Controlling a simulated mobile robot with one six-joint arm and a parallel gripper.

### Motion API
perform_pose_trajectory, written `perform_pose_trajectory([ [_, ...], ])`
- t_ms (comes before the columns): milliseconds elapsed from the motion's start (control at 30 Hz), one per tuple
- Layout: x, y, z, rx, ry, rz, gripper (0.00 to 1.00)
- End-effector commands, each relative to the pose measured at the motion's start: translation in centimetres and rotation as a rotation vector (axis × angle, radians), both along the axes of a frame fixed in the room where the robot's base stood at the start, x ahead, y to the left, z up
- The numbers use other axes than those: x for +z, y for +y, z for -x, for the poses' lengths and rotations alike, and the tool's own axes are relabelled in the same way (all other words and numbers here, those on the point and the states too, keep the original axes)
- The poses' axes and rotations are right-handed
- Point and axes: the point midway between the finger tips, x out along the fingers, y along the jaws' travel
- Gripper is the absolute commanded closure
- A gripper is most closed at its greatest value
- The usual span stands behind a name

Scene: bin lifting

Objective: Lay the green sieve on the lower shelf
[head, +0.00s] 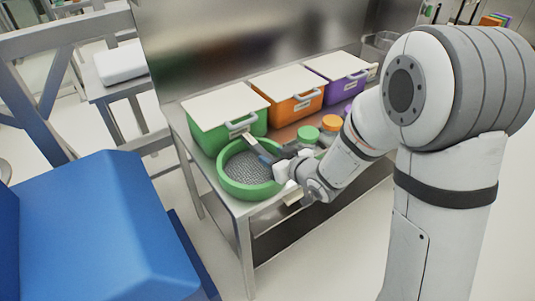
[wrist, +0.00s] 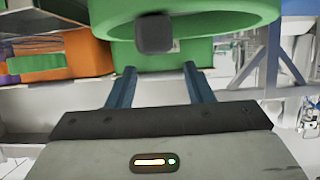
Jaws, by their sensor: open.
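The green sieve (head: 230,187), a round ring with grey mesh, sits on the table top at its near left corner, in front of the green bin. Its green rim (wrist: 215,22) crosses the top of the wrist view, with a dark block (wrist: 154,33) on its side. My gripper (head: 262,146) is at the sieve's right rim in the head view. In the wrist view my gripper (wrist: 158,70) is open, its two blue-grey fingers apart and pointing toward the rim. The block lies just ahead, between the fingers' lines. Contact cannot be told. The lower shelf (head: 290,230) shows below the table top, partly hidden.
Green (head: 205,132), orange (head: 290,104) and purple (head: 350,92) bins with pale lids stand along the table's back. Small green (head: 308,133) and orange (head: 332,123) round items stand right of the sieve. A blue padded seat (head: 90,225) is at the left.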

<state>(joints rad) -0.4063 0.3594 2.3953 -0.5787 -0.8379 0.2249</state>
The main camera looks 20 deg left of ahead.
Motion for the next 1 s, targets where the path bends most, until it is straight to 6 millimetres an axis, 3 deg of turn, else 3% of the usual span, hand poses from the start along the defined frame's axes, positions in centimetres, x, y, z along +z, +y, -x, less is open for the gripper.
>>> perform_pose_trajectory([
  [200,1.7,-3.1,2.6,-0.003,-0.002,-0.001,0.53],
  [400,2.6,-4.8,4.1,-0.001,-0.001,-0.001,0.53],
  [767,3.0,-5.9,4.1,-0.027,0.0,0.019,0.53],
  [867,3.5,-8.3,3.1,-0.115,0.011,0.087,0.53],
  [1000,4.7,-14.6,2.3,-0.332,0.082,0.228,0.53],
])
